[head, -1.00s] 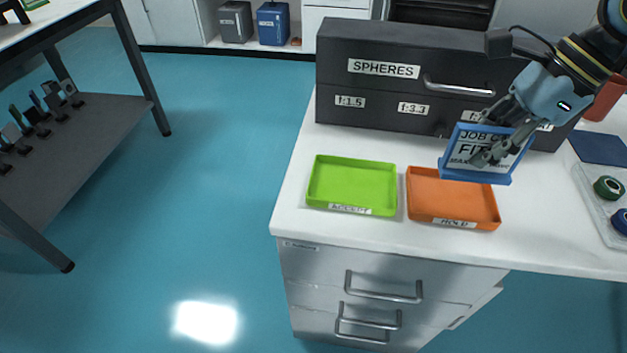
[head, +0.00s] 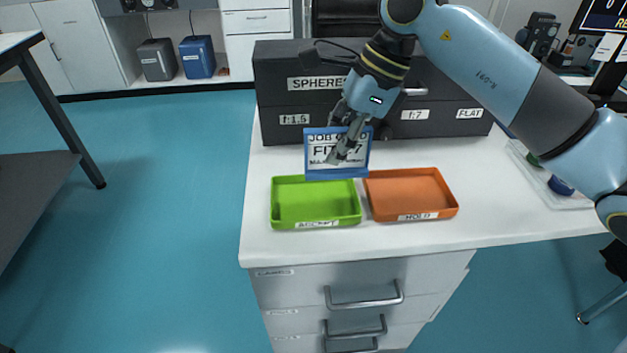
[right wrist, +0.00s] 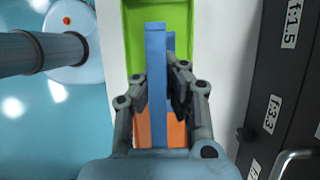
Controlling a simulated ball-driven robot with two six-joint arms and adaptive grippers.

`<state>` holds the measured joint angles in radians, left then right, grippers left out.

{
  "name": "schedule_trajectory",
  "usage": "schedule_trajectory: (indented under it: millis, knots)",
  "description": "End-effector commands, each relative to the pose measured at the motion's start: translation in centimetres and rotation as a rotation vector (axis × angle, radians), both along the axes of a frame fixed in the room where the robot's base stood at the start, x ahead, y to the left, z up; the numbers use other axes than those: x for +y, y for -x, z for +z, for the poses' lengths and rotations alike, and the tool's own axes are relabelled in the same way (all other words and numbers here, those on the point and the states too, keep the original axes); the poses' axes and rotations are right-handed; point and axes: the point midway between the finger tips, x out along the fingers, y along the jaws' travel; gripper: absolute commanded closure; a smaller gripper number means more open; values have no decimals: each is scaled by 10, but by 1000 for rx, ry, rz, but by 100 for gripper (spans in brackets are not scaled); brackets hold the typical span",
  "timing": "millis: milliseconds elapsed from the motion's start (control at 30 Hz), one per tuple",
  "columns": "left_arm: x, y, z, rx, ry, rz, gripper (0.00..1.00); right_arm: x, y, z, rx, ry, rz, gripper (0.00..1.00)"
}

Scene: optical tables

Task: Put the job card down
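The job card (head: 318,150) is a white printed sheet in a blue frame with a foot along its bottom. My right gripper (head: 345,153) is shut on it, with fingers in front of part of the text. The card is upright, in front of the black drawer box, and overlaps the back right of the green tray (head: 290,222) in the head view. In the right wrist view the card (right wrist: 156,60) is edge-on between the fingers (right wrist: 160,95), over the green tray (right wrist: 133,20) and the orange tray (right wrist: 176,134). My left gripper is not in view.
The orange HOLD tray (head: 411,192) lies right of the green ACCEPT tray on the white worktop (head: 480,220). The black SPHERES drawer box (head: 280,95) stands behind. A clear bin (head: 560,200) is at the right, partly behind my arm. The worktop's front right is free.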

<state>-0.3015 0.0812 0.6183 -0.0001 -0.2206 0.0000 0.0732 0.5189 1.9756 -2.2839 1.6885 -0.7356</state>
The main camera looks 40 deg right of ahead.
Motion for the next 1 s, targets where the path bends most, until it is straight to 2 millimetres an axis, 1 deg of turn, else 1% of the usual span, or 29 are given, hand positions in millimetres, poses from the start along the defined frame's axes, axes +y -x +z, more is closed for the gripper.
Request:
schedule_trajectory:
  millis: [33,100,233,367,600,867,967,1000]
  knots:
    - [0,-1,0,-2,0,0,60,11,-4,-5,0,-9,-1,100]
    - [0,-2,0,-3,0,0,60,20,-9,-12,1,-7,0,100]
    - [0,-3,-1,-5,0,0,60,31,-15,-20,1,-3,0,100]
    - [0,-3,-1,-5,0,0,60,33,-16,-26,3,1,0,100]
    - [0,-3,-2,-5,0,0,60,33,-15,-60,4,0,-1,100]
    - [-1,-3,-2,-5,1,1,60,32,-15,-62,1,1,0,100]
    - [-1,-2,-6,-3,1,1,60,32,-15,-66,1,0,0,100]
    - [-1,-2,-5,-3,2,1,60,32,-15,-65,1,0,0,94]
